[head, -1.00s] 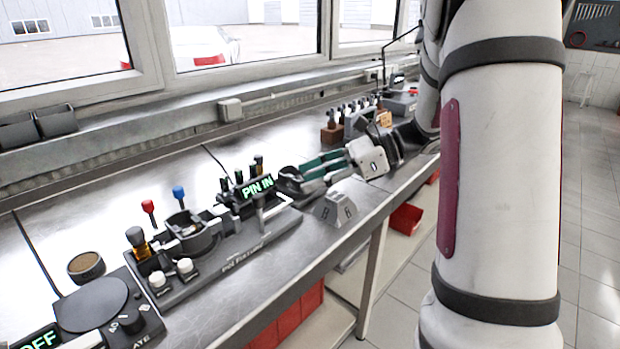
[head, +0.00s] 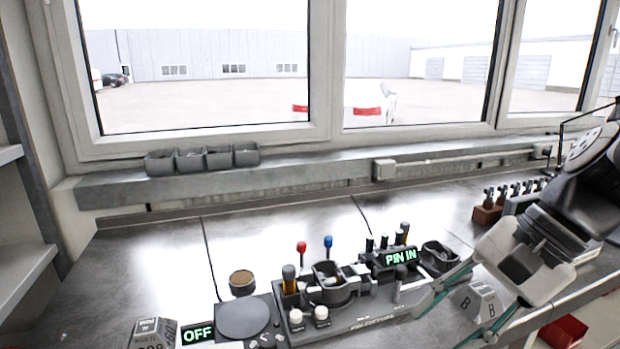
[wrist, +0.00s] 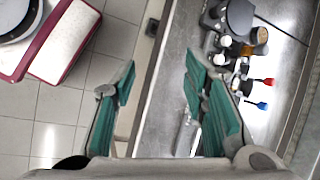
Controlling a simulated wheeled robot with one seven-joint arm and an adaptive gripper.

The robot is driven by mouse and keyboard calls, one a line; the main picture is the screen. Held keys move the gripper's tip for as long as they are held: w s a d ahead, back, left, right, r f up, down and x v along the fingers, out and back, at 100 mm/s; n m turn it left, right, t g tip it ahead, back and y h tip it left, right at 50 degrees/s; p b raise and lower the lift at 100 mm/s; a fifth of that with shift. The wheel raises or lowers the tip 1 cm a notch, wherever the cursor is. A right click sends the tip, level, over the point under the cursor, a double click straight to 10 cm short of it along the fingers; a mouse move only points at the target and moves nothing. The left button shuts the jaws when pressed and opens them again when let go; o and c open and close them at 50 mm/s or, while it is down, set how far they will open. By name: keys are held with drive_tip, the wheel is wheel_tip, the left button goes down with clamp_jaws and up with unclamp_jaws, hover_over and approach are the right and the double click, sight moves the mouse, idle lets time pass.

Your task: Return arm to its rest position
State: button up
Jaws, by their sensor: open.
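My gripper (head: 440,325) is at the lower right of the head view, reaching left and down near the bench's front edge. Its two green-padded fingers are spread wide with nothing between them. In the wrist view my gripper (wrist: 160,72) is open too, with the floor and the bench's edge between its fingers. My arm comes in from the right of the head view; most of it is out of frame. The pin fixture (head: 365,318) with its lit "PIN IN" display (head: 401,257) stands on the bench left of the gripper, apart from it.
A round dark plate unit (head: 243,317) with an "OFF" display stands left of the fixture. A grey block marked B (head: 478,303) is close beside the fingers. A red bin (head: 563,331) is below the bench. The bench's left part (head: 150,260) is mostly clear.

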drive_tip(key=s+d+r+n+t+h+p, duration=0.2)
drive_tip(key=s+n+h, duration=0.4)
drive_tip(key=s+n, duration=0.3)
drive_tip(key=shift+s+r+n+t+p, duration=0.3)
drive_tip(key=shift+r+n+t+p, duration=0.3)
drive_tip(key=shift+r, duration=0.15)
